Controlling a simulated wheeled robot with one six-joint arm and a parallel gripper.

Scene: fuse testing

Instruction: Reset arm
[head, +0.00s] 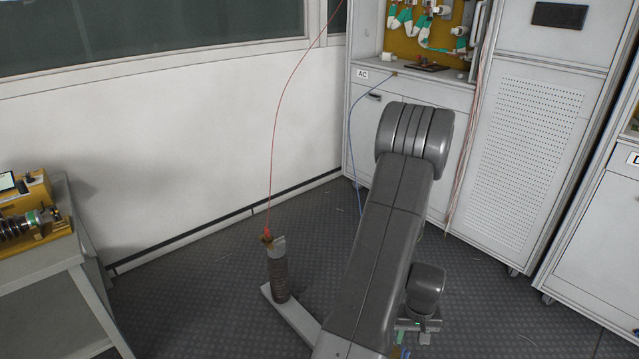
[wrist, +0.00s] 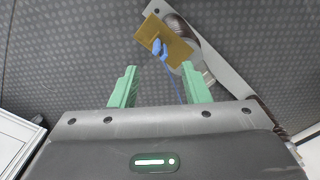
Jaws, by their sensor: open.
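My arm (head: 385,240) rises from the bottom of the head view, bends at a rounded joint in front of the cabinet, and covers part of the floor. My gripper (wrist: 158,68) shows in the wrist view with its two green fingers wide apart and nothing between them. Beyond the fingertips is a flat brass plate (wrist: 178,52) with a blue clip (wrist: 159,46) and a blue wire on it. The clip appears apart from the fingers.
A brown ribbed post (head: 279,278) with a red wire (head: 273,150) stands on a pale base left of my arm. A grey table (head: 50,255) with equipment is at left. Cabinets (head: 535,130) stand behind and right. Open floor (head: 190,300) lies between table and post.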

